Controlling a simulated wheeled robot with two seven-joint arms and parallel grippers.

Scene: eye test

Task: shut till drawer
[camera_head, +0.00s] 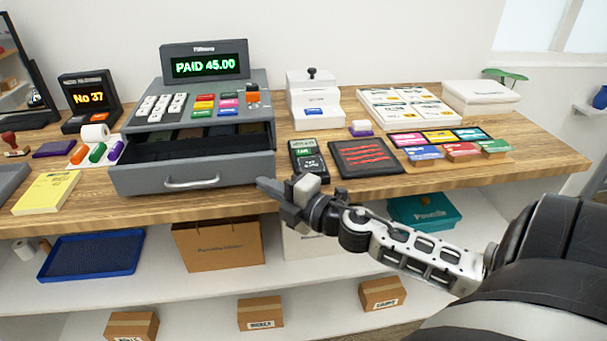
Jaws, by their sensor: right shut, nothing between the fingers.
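The grey till (202,108) stands on the wooden counter, its display reading "PAID 45.00". Its till drawer (150,181) is pulled out toward me, with a dark inside and a silver handle (192,182) on the front. My right gripper (270,188) is shut and empty. It appears just right of the drawer's front right corner, at about the height of the counter edge. I cannot tell whether it touches the drawer. My left gripper is not in view.
A card terminal (309,160) and a dark tray with red strips (366,156) lie right of the drawer. A yellow pad (47,193) and colored markers lie to its left. Below, a shelf holds a blue tray (92,254), a paper bag (219,245) and a teal box (424,211).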

